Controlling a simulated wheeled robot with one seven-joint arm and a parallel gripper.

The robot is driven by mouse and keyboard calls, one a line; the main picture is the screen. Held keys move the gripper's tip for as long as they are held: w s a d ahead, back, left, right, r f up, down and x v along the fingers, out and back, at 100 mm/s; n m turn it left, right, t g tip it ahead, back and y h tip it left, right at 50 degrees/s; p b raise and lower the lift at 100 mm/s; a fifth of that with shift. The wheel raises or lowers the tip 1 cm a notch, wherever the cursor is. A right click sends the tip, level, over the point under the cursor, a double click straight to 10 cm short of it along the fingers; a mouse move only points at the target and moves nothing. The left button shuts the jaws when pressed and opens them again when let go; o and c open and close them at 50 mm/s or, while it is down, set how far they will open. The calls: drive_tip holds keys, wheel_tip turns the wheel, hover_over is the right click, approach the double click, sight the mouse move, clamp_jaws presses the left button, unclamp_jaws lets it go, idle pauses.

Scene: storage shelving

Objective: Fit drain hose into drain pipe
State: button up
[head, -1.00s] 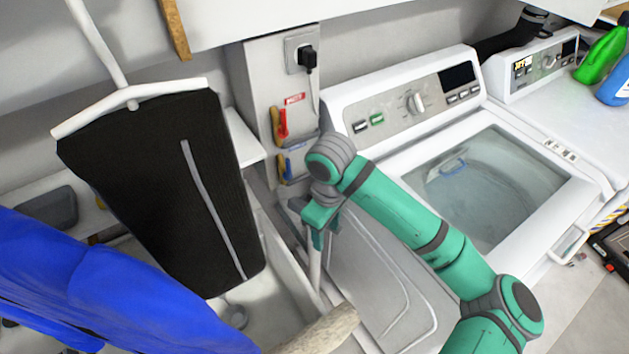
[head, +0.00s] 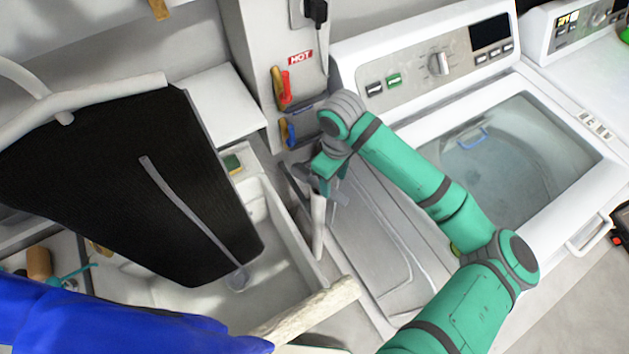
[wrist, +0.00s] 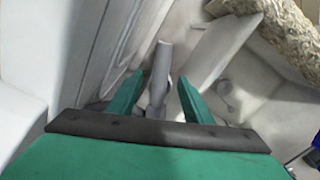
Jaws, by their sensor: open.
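My gripper (head: 328,186) points down in the narrow space between the sink and the washing machine. In the wrist view its two green fingers (wrist: 160,78) are apart, one on each side of a grey tube (wrist: 161,66), which looks like the drain hose. The tube also shows in the head view (head: 318,228), upright just below the fingers. I cannot tell whether the fingers touch it. A grey part (wrist: 156,108) lies lower between the fingers; I cannot tell whether it is the drain pipe or more hose.
A pale rough roll (head: 310,312) and blue cloth (head: 120,320) lie in front.

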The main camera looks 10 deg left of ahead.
drive_tip(key=f, duration=0.3)
drive_tip(key=shift+a+f, duration=0.3)
drive_tip(key=shift+a, duration=0.1)
drive_tip(key=shift+w+f, duration=0.2)
drive_tip(key=shift+f, duration=0.4)
